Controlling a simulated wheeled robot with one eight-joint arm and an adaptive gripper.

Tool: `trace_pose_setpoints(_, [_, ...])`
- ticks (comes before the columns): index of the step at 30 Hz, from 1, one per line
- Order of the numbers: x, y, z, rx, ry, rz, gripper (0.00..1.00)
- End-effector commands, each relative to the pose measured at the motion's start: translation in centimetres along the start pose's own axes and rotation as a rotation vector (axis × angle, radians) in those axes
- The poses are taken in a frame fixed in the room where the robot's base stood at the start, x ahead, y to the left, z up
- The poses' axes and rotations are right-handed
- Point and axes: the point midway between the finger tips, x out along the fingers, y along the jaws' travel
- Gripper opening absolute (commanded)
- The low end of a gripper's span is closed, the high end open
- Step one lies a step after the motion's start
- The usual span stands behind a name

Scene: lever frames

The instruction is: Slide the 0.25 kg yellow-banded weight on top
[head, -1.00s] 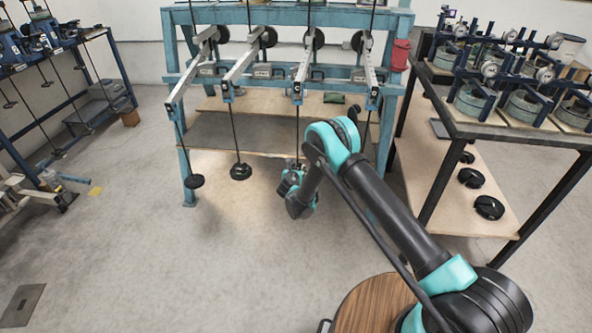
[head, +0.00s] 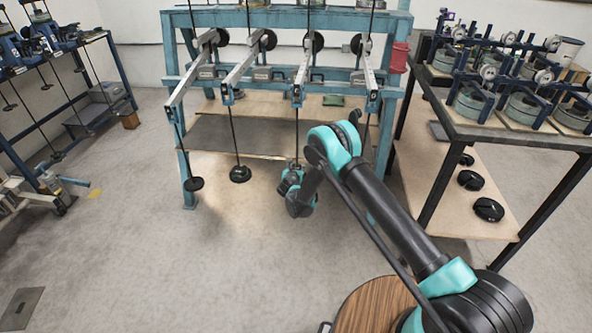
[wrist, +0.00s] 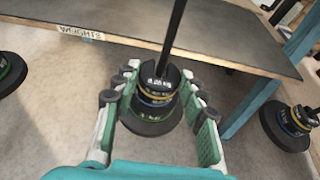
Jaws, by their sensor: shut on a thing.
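The yellow-banded weight (wrist: 156,97) is black with a yellow stripe and white lettering. In the wrist view it sits around the upright hanger rod (wrist: 172,38), at the top of a stack. A blue-banded weight (wrist: 154,103) lies below it, and a wide black base disc (wrist: 150,122) is at the bottom. I cannot tell whether the top weight rests fully on the one below. My gripper (wrist: 161,88) is shut on the yellow-banded weight, one finger on each side. In the head view my gripper (head: 293,172) hides the stack.
Another hanger with banded weights (wrist: 287,124) is at right in the wrist view, and a green-banded one (wrist: 8,72) at left. A shelf labelled weights (wrist: 215,35) lies just behind the rod. The blue lever frame (head: 184,150) stands around it. Open floor (head: 130,240) is in front.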

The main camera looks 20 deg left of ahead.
Motion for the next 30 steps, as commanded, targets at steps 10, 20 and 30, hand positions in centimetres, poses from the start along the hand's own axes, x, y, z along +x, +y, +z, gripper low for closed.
trace_pose_setpoints(10, [0.5, 0.0, 0.2, 0.0, 0.0, 0.0, 0.13])
trace_pose_setpoints(20, [1.0, -0.1, 0.4, 0.0, 0.0, 0.0, 0.13])
trace_pose_setpoints(30, [1.3, -0.1, 0.5, 0.0, 0.0, 0.0, 0.13])
